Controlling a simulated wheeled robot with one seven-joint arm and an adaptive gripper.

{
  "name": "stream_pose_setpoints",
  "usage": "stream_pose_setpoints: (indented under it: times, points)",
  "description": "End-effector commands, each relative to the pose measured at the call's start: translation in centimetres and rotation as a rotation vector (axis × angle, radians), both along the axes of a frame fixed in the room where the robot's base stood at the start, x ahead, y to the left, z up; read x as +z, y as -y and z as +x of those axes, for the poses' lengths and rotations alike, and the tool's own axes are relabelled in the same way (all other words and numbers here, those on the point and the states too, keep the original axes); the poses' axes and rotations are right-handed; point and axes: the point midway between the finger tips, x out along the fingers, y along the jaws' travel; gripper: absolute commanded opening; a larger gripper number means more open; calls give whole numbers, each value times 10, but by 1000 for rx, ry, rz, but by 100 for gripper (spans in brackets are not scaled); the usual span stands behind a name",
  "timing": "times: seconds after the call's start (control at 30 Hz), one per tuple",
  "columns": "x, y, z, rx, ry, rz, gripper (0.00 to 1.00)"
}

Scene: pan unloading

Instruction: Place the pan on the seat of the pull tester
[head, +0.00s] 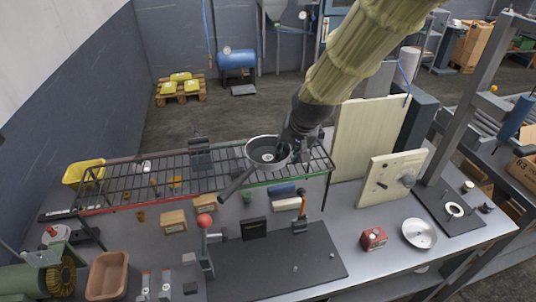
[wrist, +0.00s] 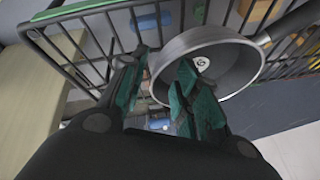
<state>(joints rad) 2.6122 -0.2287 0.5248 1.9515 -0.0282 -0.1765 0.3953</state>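The dark grey pan (head: 266,153) sits on the wire rack near its right end, its handle pointing to the lower left. In the wrist view the pan (wrist: 232,72) has its handle at the upper right. My gripper (head: 291,143) is at the pan's right rim. In the wrist view my gripper (wrist: 157,76) has its green-padded fingers apart, one over the pan's inside and one outside the rim. Whether either finger touches the rim is unclear. A black base with a white ring (head: 455,210) and tall grey column at the right may be the pull tester.
The wire rack (head: 130,191) spans the left of the bench. A red-knobbed lever (head: 204,221), boxes and small parts stand before it. A beige board (head: 392,180), a red box (head: 374,239) and a silver dish (head: 419,233) lie towards the ring. The dark mat (head: 275,265) is mostly clear.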

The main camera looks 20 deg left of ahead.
Motion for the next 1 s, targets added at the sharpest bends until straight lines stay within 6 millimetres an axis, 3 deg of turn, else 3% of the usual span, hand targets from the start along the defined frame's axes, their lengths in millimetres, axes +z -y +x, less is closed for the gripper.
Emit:
stream_pose_setpoints:
  times: [0.1,0.27,0.77,1.0]
  points:
    - [0,0,0,0,0,0,30]
    - [0,0,0,0,0,0,0]
    - [3,0,0,-1,1,1,0]
    - [21,0,1,-2,2,2,0]
